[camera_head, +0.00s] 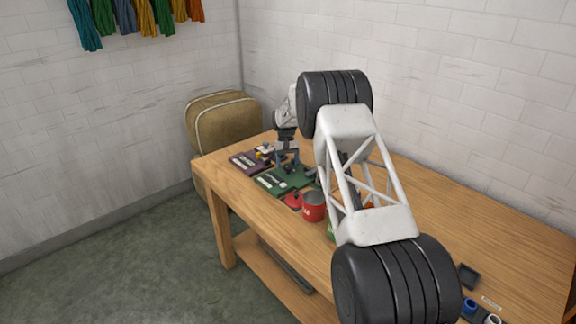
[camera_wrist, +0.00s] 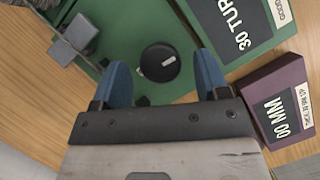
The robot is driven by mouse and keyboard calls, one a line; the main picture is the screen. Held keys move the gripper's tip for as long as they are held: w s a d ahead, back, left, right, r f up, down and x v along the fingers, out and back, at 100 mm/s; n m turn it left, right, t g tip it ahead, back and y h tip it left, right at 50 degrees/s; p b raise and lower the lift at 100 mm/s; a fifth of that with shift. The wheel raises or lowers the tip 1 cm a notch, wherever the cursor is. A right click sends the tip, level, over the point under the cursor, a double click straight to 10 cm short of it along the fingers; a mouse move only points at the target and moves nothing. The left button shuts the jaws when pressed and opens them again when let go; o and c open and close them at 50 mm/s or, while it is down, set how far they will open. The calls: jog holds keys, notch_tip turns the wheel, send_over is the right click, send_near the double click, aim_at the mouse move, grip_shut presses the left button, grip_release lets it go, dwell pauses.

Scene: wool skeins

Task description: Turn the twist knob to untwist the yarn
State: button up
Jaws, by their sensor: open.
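The twist knob (camera_wrist: 159,62) is round and black with a white pointer mark on top. It sits on a green base (camera_wrist: 130,25) in the wrist view. My gripper (camera_wrist: 160,68) is open, with one blue finger on each side of the knob and a visible gap to both. I cannot tell how far the fingertips are above the base. A grey, fibrous strand, perhaps the yarn (camera_wrist: 35,4), shows only at the top left edge.
A grey bracket (camera_wrist: 80,38) stands left of the knob. A green block labelled "30 TUR" (camera_wrist: 238,30), cut off, and a purple block (camera_wrist: 280,105) lie to the right. A red can (camera_head: 313,207) stands near the table's (camera_head: 440,200) front edge.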

jog(key=v, duration=0.6)
jog(key=shift+w+r, duration=0.2)
jog(key=shift+r, duration=0.2)
jog(key=s+d+r+t, duration=0.1)
jog(key=s+d+r, duration=0.45)
jog(key=r, duration=0.35)
jog(key=s+d+r, duration=0.4)
jog(key=s+r, duration=0.3)
jog(key=r, duration=0.1)
jog(key=s+d+r+m+t+y, duration=0.1)
jog(key=s+d+r, duration=0.4)
jog(key=s, duration=0.4)
jog(key=s+d+r+m+t, duration=0.1)
jog(key=s+d+r, duration=0.2)
jog(key=s+r, duration=0.5)
jog(key=s+d+t, duration=0.1)
jog(key=s+d, duration=0.2)
jog(key=s, duration=0.9)
jog(key=s+d+t, duration=0.1)
jog(key=s+d, duration=0.2)
jog(key=s, duration=0.8)
jog(key=s+d+f+t, duration=0.1)
jog(key=s+f, duration=0.2)
jog(key=s, duration=0.8)
jog(key=s+d+f+m, duration=0.1)
jog(key=s+f, duration=0.3)
jog(key=s, duration=0.6)
jog(key=shift+s+d+t, duration=0.35)
jog(key=shift+d+t, duration=0.05)
jog(key=shift+d, duration=0.2)
